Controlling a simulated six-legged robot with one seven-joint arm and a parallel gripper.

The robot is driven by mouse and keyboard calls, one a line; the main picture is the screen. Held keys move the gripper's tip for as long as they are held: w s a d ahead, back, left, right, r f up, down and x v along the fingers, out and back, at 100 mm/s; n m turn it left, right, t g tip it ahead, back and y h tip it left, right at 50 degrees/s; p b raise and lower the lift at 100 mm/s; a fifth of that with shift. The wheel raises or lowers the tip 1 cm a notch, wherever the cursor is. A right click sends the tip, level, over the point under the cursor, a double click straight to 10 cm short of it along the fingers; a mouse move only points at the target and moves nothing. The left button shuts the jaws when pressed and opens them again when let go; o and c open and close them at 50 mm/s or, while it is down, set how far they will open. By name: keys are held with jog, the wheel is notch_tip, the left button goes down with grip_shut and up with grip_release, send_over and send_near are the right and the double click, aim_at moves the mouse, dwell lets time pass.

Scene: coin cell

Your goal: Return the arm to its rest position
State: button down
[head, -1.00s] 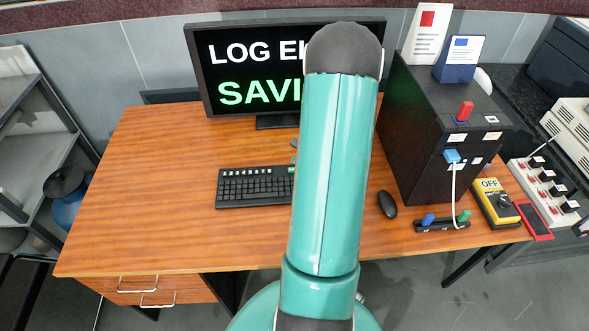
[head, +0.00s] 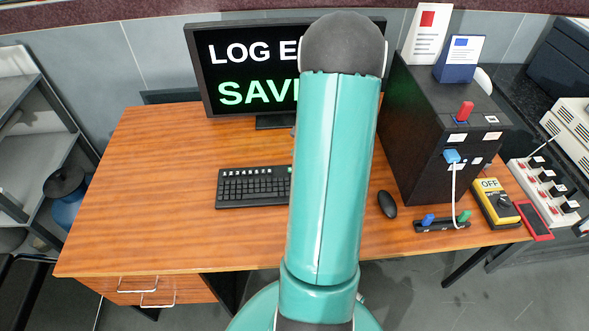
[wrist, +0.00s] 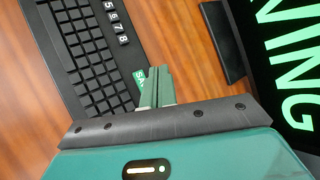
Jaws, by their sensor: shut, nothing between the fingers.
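My arm stands raised in the middle of the head view, and its teal link hides part of the desk and screen. My gripper is hidden behind the arm in the head view. In the wrist view my gripper (wrist: 157,82) is shut and empty, its green fingers together above the desk, beside the keyboard (wrist: 85,50). The keyboard also shows in the head view (head: 252,188), partly covered by the arm.
A black box (head: 430,130) with a red switch and blue plug stands right on the wooden desk (head: 150,190). A mouse (head: 387,204), a small plug strip (head: 442,225) and a yellow meter marked OFF (head: 495,203) lie nearby. The desk's left side is clear. Grey shelves (head: 40,140) stand at left.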

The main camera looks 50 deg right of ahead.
dwell(0.3)
jog(key=w+a+r+n+g+y, duration=0.1)
jog(key=w+a+r+n+y, duration=0.1)
jog(key=a+r+n, duration=0.55)
jog(key=w+a+r+n+y, duration=0.1)
jog(key=w+a+r+n, duration=0.2)
jog(key=a, duration=0.7)
jog(key=w+a+r+n+g+y, duration=0.1)
jog(key=w+a+r+n+y, duration=0.15)
jog(key=a+r, duration=0.45)
jog(key=s+a+r+n+h, duration=0.2)
jog(key=s+a+r+n, duration=0.2)
jog(key=s+a+n, duration=0.3)
jog(key=s+a+r+n+g+h, duration=0.1)
jog(key=s+a+r+n, duration=0.4)
jog(key=a, duration=0.5)
jog(key=s+n+h, duration=0.1)
jog(key=s+n, duration=0.1)
jog(key=n, duration=0.1)
jog(key=shift+r+g, duration=0.3)
